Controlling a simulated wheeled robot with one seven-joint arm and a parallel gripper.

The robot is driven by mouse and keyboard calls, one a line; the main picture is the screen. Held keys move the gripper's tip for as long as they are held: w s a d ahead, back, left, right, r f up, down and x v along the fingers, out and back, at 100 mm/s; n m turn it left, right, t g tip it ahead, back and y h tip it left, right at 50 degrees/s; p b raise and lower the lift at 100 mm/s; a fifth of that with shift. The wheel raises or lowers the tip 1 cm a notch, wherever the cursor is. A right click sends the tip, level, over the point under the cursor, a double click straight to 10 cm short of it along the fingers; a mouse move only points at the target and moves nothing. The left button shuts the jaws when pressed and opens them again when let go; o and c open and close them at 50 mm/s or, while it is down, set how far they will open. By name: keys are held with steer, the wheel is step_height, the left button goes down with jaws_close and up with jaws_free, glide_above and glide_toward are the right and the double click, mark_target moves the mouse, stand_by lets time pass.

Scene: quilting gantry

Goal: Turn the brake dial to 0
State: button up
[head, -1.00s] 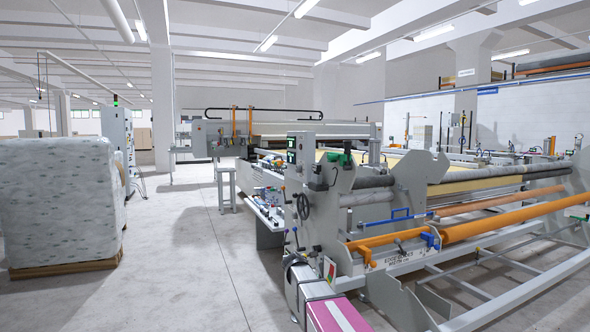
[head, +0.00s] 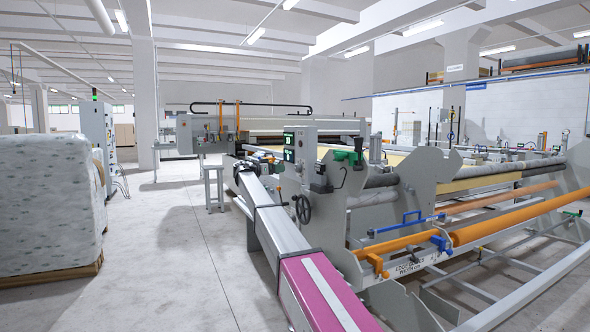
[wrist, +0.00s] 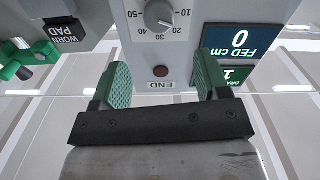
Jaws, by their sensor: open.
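A dark grey round dial (wrist: 159,15) shows at the top of the wrist view, upside down, on a light panel. Its scale reads 10, 20 and 30, its top is cut off, and no name for it shows. A pale mark on the knob points roughly toward 20. My gripper (wrist: 165,82) is open, with a green pad on each finger and nothing between them. The dial lies beyond the fingertips, apart from them. In the head view my arm reaches toward the machine's control post (head: 299,150); the dial cannot be made out there.
A small reddish button (wrist: 160,71) above an END label sits just between the fingertips in the wrist view. A FED cm display (wrist: 240,40) reads 0. A green-knobbed part (wrist: 22,62) is at left. A wrapped pallet (head: 50,205) stands left of a clear floor aisle (head: 165,250).

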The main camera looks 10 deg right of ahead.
mark_target(296, 167)
steer(key=x, duration=0.9)
steer(key=shift+w+d+f, duration=0.1)
steer(key=shift+d+f, duration=0.05)
steer(key=shift+d, duration=0.1)
steer(key=shift+c, duration=0.4)
steer(key=c, duration=0.9)
